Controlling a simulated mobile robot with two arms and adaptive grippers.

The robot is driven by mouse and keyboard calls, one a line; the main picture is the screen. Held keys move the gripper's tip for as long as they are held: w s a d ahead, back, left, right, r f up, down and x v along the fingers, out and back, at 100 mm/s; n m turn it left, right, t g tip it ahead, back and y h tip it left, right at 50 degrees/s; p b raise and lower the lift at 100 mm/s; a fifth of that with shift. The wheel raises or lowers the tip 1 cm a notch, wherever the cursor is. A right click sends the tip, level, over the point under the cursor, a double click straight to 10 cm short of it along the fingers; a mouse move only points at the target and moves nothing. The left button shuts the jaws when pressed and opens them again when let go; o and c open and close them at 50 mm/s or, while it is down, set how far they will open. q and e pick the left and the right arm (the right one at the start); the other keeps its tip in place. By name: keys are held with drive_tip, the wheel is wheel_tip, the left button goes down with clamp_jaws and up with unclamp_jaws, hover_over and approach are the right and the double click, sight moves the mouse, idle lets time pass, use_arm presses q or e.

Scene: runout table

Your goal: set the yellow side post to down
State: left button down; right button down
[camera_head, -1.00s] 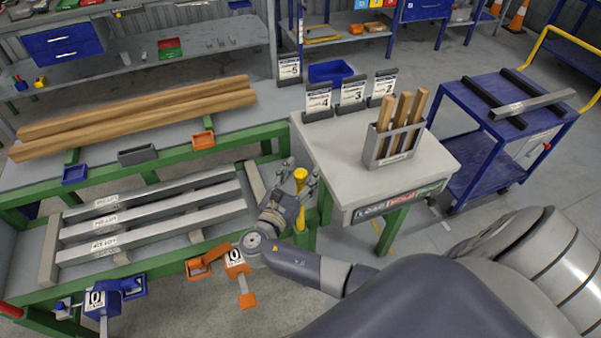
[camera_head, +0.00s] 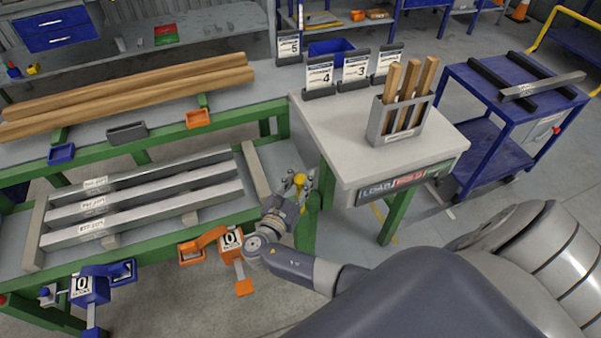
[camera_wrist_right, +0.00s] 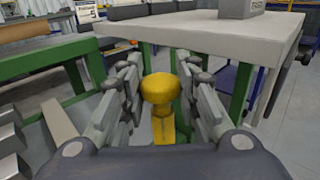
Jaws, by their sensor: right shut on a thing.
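The yellow side post (camera_head: 299,181) stands at the right end of the green-framed runout table (camera_head: 262,222), beside the white-topped load table. Its round knob shows well in the right wrist view (camera_wrist_right: 160,90), with a yellow stem below it. My right gripper (camera_head: 300,179) is at the post, with its fingers on both sides of the knob, and is shut on it. In the right wrist view the fingers (camera_wrist_right: 160,72) flank the knob left and right. The post's lower part is hidden by my gripper in the head view. My left gripper is not in view.
The load table (camera_head: 345,150) stands close to the right of the post, with a holder of wooden bars (camera_head: 385,128) on it. Metal bars (camera_head: 150,205) lie left of my gripper. Orange (camera_head: 232,240) and blue (camera_head: 90,287) stop units hang at the front edge.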

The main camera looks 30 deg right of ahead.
wheel_tip(320, 180, down, 7)
drive_tip(key=b, duration=0.4)
drive_tip(key=shift+f, duration=0.2)
drive_tip(key=shift+s+f, duration=0.1)
drive_tip(key=shift+f, duration=0.15)
drive_tip(key=c, duration=1.2)
unclamp_jaws()
drive_tip(key=shift+f, duration=0.1)
drive_tip(key=shift+a, duration=0.15)
drive_tip(key=v, duration=1.1)
drive_tip(key=shift+s+a, duration=0.3)
drive_tip(key=shift+f, duration=0.1)
